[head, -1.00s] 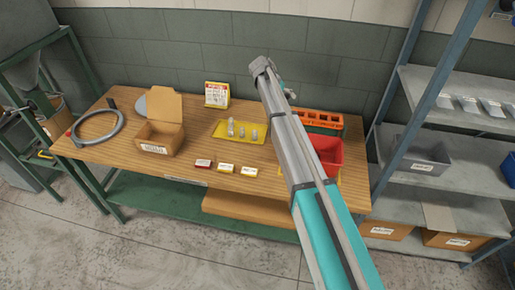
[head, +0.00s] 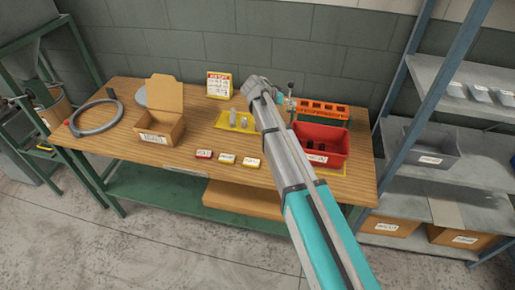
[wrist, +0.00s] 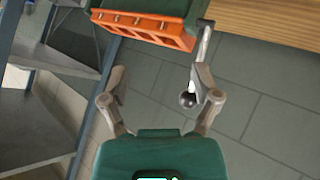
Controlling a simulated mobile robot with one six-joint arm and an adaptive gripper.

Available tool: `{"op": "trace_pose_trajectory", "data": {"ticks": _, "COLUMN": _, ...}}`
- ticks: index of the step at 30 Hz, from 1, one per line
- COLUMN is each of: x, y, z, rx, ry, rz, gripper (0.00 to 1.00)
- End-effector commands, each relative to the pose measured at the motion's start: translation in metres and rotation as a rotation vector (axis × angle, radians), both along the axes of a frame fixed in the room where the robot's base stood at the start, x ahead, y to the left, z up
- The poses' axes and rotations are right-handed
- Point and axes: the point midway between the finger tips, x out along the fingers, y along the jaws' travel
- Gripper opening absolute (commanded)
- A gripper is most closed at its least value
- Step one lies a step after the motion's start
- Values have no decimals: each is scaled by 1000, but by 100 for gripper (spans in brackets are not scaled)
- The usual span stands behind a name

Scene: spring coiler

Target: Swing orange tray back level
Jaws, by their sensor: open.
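The orange tray (head: 322,109), a long piece with several dark openings, is at the back right of the workbench. It also shows at the top of the wrist view (wrist: 146,30), attached to a dark green body. I cannot tell its exact tilt. A grey lever with a dark ball knob (wrist: 188,99) is beside the tray's right end in the wrist view; the knob also shows left of the tray in the head view (head: 291,86). My gripper (wrist: 160,82) is open, with the knob between its fingers, close to the right one. In the head view my arm mostly hides the gripper.
A red bin (head: 335,140) with dark parts stands just in front of the orange tray. A yellow tray (head: 222,123) with small grey parts lies left of my arm. A cardboard box (head: 157,135) is further left. A metal shelf (head: 450,118) stands right of the bench.

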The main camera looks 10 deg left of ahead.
Motion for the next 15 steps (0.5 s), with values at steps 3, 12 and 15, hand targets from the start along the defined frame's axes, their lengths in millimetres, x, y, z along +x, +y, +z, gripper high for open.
{"op": "trace_pose_trajectory", "data": {"ticks": 3, "x": -7, "y": -1, "z": -9, "rx": -3, "ry": -54, "rz": 1, "gripper": 80}}
{"op": "trace_pose_trajectory", "data": {"ticks": 12, "x": -17, "y": 0, "z": -19, "rx": -7, "ry": -183, "rz": 1, "gripper": 80}}
{"op": "trace_pose_trajectory", "data": {"ticks": 15, "x": -20, "y": 0, "z": -22, "rx": -8, "ry": -224, "rz": 1, "gripper": 80}}
